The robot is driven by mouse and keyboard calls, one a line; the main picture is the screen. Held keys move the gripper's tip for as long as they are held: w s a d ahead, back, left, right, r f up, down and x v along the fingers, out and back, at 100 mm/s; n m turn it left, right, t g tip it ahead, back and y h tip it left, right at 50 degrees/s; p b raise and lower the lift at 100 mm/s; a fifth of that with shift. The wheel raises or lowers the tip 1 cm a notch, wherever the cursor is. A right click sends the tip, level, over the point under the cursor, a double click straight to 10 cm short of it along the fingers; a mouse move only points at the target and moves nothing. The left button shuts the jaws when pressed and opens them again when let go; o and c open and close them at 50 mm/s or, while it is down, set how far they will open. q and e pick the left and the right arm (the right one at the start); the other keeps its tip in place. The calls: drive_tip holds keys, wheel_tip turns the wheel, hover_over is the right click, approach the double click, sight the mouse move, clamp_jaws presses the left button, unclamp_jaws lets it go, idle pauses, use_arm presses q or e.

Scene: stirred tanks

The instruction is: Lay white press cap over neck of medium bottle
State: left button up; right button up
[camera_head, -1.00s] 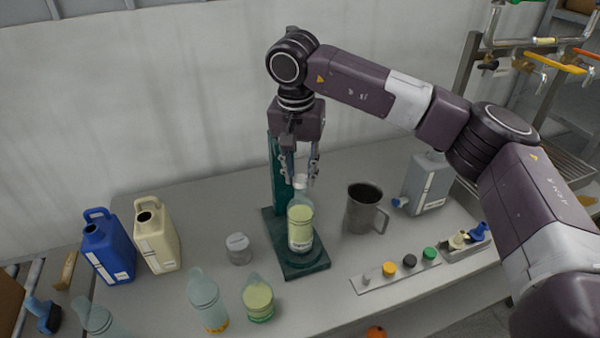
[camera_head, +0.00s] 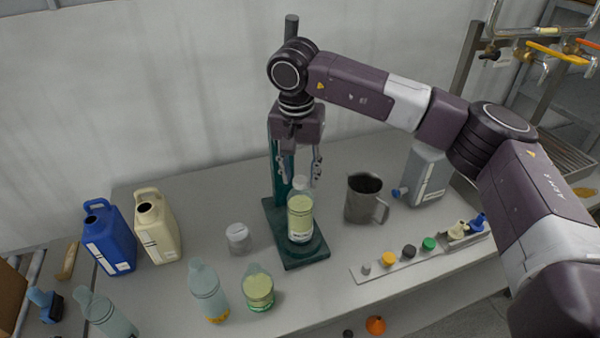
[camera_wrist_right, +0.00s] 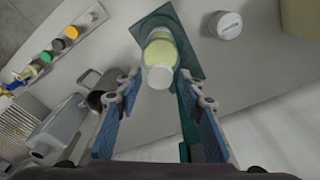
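The medium bottle (camera_head: 300,218), clear with yellow-green liquid and a label, stands upright on the base of a dark green press stand (camera_head: 306,256). The white press cap (camera_wrist_right: 159,77) sits at the top of the bottle, over its neck; in the head view it shows as a pale top (camera_head: 300,183). I cannot tell how fully it is seated. My right gripper (camera_head: 300,178) points down from above, with its blue-padded fingers spread either side of the cap. In the right wrist view, the gripper (camera_wrist_right: 158,108) shows clear gaps to the cap. My left gripper is not in view.
A steel mug (camera_head: 363,200) and a grey jug (camera_head: 425,175) stand right of the stand. A strip of coloured caps (camera_head: 388,262) lies in front. A white-lidded jar (camera_head: 238,238), blue jug (camera_head: 108,236), cream jug (camera_head: 157,228) and several bottles stand left.

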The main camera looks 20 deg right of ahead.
sight(299, 181)
drive_tip(key=shift+o, duration=0.4)
drive_tip(key=shift+r, duration=0.1)
drive_tip(key=shift+r+p, duration=0.25)
drive_tip(key=shift+p, duration=0.05)
drive_tip(key=shift+r+p, duration=0.45)
drive_tip(key=shift+r, duration=0.05)
wheel_tip(299, 181, up, 3)
drive_tip(key=shift+s+a+f+b, duration=0.1)
drive_tip(key=shift+b, duration=0.9)
wheel_tip(299, 181, up, 9)
drive_tip(key=s+b, duration=0.1)
drive_tip(key=shift+a+f+b, duration=0.15)
drive_tip(key=shift+a+b, duration=0.15)
drive_tip(key=shift+f, duration=0.1)
